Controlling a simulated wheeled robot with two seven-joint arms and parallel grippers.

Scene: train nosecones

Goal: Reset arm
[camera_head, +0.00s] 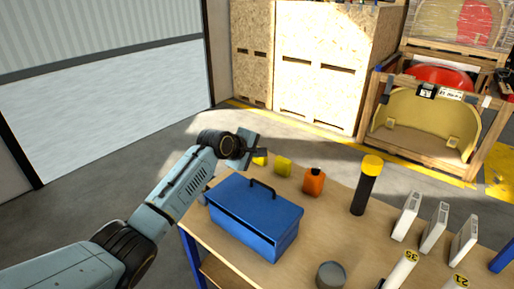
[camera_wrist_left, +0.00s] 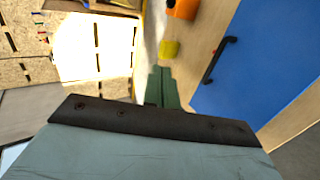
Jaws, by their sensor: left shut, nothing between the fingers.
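My left arm reaches in from the left in the head view, and its gripper (camera_head: 262,150) is over the far left part of the table, behind the blue toolbox. In the left wrist view the gripper's fingers (camera_wrist_left: 163,78) are together and shut, with nothing held. The blue toolbox (camera_head: 255,220) with a black handle stands on the table just in front of the gripper. It also shows at the right of the left wrist view (camera_wrist_left: 265,50). My right gripper is in neither view.
On the wooden table (camera_head: 325,225) stand yellow items (camera_head: 283,165), an orange container (camera_head: 314,182), a black cylinder with a yellow top (camera_head: 366,185), a grey round can (camera_head: 330,275) and several white boxes (camera_head: 435,228). Wooden crates (camera_head: 325,70) stand behind, on the floor.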

